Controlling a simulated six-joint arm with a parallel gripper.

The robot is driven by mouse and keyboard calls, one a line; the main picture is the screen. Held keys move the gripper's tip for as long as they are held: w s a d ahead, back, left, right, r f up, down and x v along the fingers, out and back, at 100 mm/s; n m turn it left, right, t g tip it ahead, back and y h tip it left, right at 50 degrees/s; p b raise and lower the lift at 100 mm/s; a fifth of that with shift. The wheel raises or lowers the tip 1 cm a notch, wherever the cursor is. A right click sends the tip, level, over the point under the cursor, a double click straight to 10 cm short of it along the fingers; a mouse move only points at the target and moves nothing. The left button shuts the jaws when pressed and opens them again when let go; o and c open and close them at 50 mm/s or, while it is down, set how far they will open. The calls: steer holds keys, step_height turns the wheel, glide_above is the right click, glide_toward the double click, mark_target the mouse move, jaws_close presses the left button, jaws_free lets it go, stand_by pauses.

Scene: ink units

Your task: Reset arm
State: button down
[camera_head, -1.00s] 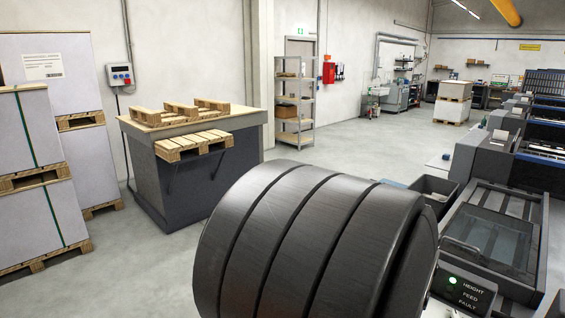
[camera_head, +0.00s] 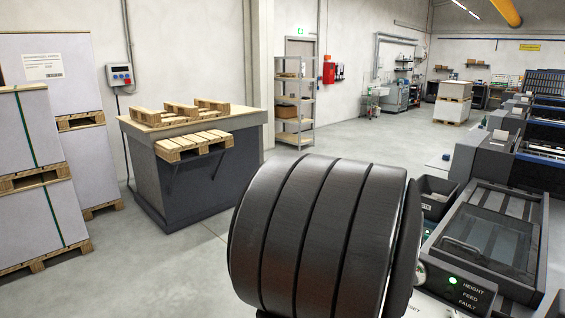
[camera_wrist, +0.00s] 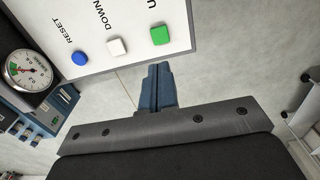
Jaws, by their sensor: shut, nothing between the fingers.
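My gripper (camera_wrist: 158,76) shows in the wrist view with its blue-grey fingers shut together and nothing between them. A white control panel (camera_wrist: 135,38) lies beyond the fingertips at the upper left. It carries a blue button (camera_wrist: 80,58) by the word RESET, a white button (camera_wrist: 117,46) by DOWN and a green button (camera_wrist: 159,35) by a cut-off label. The fingertips appear just below the panel's edge in the picture and are not over any button. In the head view my dark ribbed arm part fills the lower middle; the gripper is hidden there.
A round gauge (camera_wrist: 27,70) sits left of the panel in the wrist view. In the head view, a machine (camera_head: 490,235) with a lit green HEIGHT lamp stands right of my arm, with a dark bin (camera_head: 436,198) beside it. A pallet-topped block (camera_head: 195,170) stands left; open floor lies between.

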step_height(320, 180, up, 6)
stand_by(0.7)
stand_by(0.8)
steer(key=c, duration=2.1)
jaws_free()
steer(key=o, duration=2.1)
steer(key=s+d+r+t+h, duration=0.1)
steer(key=d+r+h, duration=0.3)
steer(key=d+r, duration=0.8)
steer(key=shift+d, duration=0.95)
steer(key=x, duration=0.9)
steer(key=shift+d, duration=0.35)
steer(key=shift+f, duration=0.1)
steer(key=v, duration=0.9)
steer(key=shift+a+r, duration=0.35)
